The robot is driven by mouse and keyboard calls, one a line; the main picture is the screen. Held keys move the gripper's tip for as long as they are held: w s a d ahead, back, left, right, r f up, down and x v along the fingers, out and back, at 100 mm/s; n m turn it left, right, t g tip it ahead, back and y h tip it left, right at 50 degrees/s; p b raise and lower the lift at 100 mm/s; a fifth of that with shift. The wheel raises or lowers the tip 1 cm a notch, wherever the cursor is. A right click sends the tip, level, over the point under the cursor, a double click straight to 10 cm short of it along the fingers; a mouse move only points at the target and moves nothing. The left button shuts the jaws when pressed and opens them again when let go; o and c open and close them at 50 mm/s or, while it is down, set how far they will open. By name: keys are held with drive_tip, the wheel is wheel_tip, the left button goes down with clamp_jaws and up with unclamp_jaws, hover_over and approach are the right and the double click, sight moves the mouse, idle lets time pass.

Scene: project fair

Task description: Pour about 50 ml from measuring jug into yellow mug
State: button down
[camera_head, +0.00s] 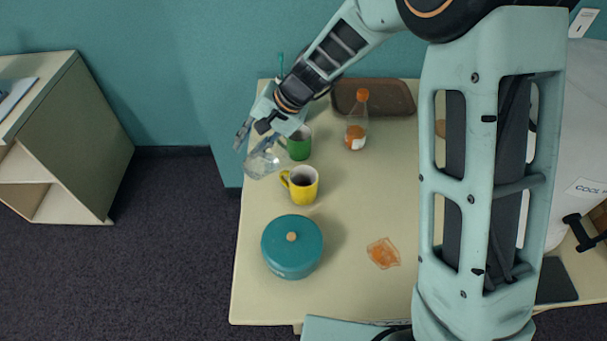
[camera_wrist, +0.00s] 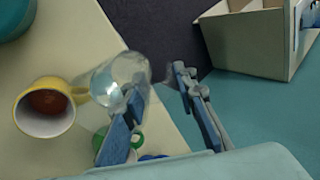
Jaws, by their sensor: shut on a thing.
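The clear measuring jug (camera_head: 262,163) is at the left edge of the table, just below my gripper (camera_head: 257,134). My gripper is shut on it. In the wrist view the see-through jug (camera_wrist: 117,78) lies by the fingers (camera_wrist: 158,103) and looks tilted; I cannot tell its liquid level. The yellow mug (camera_head: 303,188) stands upright on the table, to the right of the jug and a little nearer the front. In the wrist view the yellow mug (camera_wrist: 45,126) shows a reddish-brown inside. No stream shows between jug and mug.
A green mug (camera_head: 300,147) stands just behind the yellow mug. An orange-capped bottle (camera_head: 356,128), a brown tray (camera_head: 399,96), a teal pot (camera_head: 291,254) and an orange packet (camera_head: 383,253) are on the table (camera_head: 345,290). The front middle has free room.

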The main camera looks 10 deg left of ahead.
sight(257, 142)
drive_tip(key=shift+d+f+y+b, duration=0.3)
drive_tip(key=shift+f+b, duration=0.4)
drive_tip(key=shift+b, duration=0.35)
drive_tip(key=shift+w+d+y+b, duration=0.15)
drive_tip(key=shift+y+b, duration=0.15)
drive_tip(key=shift+b, duration=0.75)
drive_tip(key=shift+d+r+y+b, duration=0.15)
drive_tip(key=shift+r+y+b, duration=0.2)
drive_tip(key=shift+r, duration=0.2)
drive_tip(key=shift+d+r+y+b, duration=0.1)
drive_tip(key=shift+r+y+b, duration=0.2)
drive_tip(key=shift+b, duration=0.1)
drive_tip(key=shift+d+r+y+b, duration=0.5)
drive_tip(key=shift+y+b, duration=0.25)
drive_tip(key=shift+b, duration=0.5)
drive_tip(key=shift+d+r, duration=0.1)
drive_tip(key=shift+r, duration=0.15)
drive_tip(key=shift+d+r+y+b, duration=0.35)
drive_tip(key=shift+d+y+b, duration=0.05)
drive_tip(key=shift+y+b, duration=0.45)
